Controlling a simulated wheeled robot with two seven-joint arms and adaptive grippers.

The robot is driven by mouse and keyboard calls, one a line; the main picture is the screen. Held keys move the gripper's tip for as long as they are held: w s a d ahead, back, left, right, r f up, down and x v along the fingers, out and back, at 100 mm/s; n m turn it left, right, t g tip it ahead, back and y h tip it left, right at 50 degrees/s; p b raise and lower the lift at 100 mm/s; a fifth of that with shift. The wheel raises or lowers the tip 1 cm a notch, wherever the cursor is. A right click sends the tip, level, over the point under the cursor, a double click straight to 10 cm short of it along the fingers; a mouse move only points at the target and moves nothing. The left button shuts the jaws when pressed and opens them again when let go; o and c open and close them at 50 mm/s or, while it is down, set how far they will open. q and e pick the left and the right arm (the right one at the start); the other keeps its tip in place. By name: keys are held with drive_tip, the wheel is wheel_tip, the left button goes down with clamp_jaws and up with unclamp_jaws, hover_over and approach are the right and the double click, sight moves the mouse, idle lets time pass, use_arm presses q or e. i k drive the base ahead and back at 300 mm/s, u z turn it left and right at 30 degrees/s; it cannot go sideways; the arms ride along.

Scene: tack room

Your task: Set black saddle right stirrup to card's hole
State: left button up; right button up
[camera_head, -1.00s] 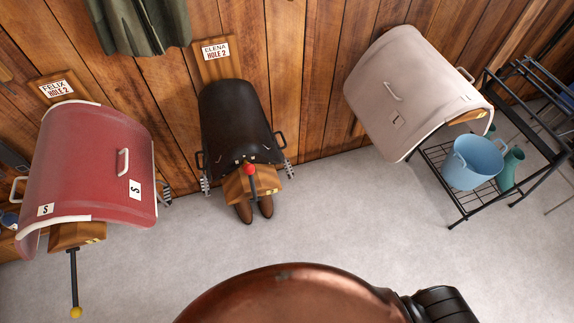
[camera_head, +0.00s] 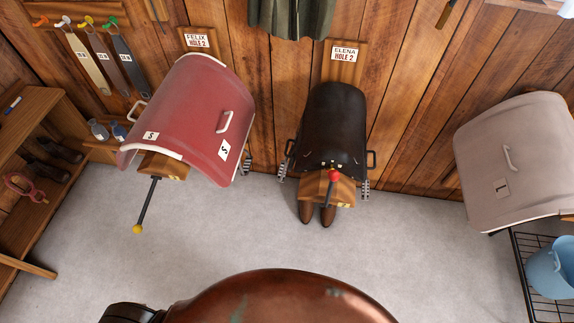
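The black saddle (camera_head: 334,128) sits on a wooden wall rack in the middle of the head view. A card (camera_head: 344,51) above it reads "ELENA HOLE 2". Metal strips with holes hang at its two sides, the left strip (camera_head: 284,171) and the right strip (camera_head: 365,190), each below a dark loop handle. I cannot tell which hole either is set to. A red-knobbed lever (camera_head: 333,176) stands at the front of its rack, with brown boots below. Neither of my grippers is in view.
A red saddle (camera_head: 200,115) with "S" labels and a "FELIX HOLE 2" card (camera_head: 197,41) is on the left. A grey covered saddle (camera_head: 520,155) and a blue bucket (camera_head: 551,268) are on the right. A shelf (camera_head: 40,150) stands far left. Grey floor (camera_head: 230,230) is open in front.

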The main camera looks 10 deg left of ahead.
sight(283, 164)
drive_tip(key=k, duration=0.5)
drive_tip(key=u, duration=1.2)
drive_tip(key=i, duration=0.9)
drive_tip(key=z, duration=1.65)
